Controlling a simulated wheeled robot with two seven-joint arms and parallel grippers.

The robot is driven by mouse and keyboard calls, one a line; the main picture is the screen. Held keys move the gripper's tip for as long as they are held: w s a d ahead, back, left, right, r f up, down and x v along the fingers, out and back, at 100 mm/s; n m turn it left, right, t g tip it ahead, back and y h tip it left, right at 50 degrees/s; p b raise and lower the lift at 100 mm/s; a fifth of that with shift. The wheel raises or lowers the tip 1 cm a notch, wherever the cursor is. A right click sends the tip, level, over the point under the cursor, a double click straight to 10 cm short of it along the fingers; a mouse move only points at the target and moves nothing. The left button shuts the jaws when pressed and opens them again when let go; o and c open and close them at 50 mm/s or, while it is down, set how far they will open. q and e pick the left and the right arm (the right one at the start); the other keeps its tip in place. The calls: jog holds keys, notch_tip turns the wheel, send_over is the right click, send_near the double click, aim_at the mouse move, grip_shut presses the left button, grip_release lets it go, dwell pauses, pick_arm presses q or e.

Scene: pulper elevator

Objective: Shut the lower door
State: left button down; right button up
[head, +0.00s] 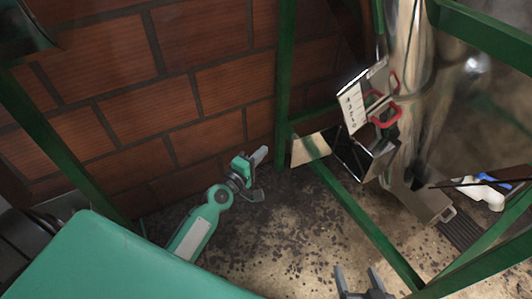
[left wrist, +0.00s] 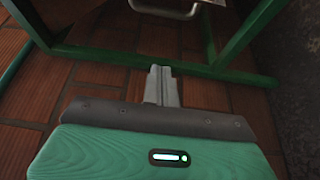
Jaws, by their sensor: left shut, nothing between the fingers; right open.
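The shiny steel machine (head: 435,110) stands at the right inside a green frame. A hinged metal plate with a dark reflective face (head: 352,155) juts from its lower left side, apparently open; I cannot tell for certain that it is the lower door. My left gripper (head: 262,154) is shut and empty, left of that plate and apart from it, outside the frame post. In the left wrist view its closed fingers (left wrist: 162,84) point at a green frame bar. My right gripper (head: 362,283) is open and empty at the bottom edge, over the floor.
A green post (head: 285,90) and a low green rail (head: 365,225) stand between my left gripper and the machine. A labelled panel (head: 353,108) and red handles (head: 384,112) are above the plate. A steel chute (head: 425,203) sits lower right. The brick wall (head: 200,80) is behind.

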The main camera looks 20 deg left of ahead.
aim_at(305, 149)
pick_arm(q)
jog(key=w+d, duration=0.5)
jog(key=w, duration=0.1)
jog(key=shift+d, duration=0.2)
jog(key=shift+s, duration=0.15)
dwell(0.4)
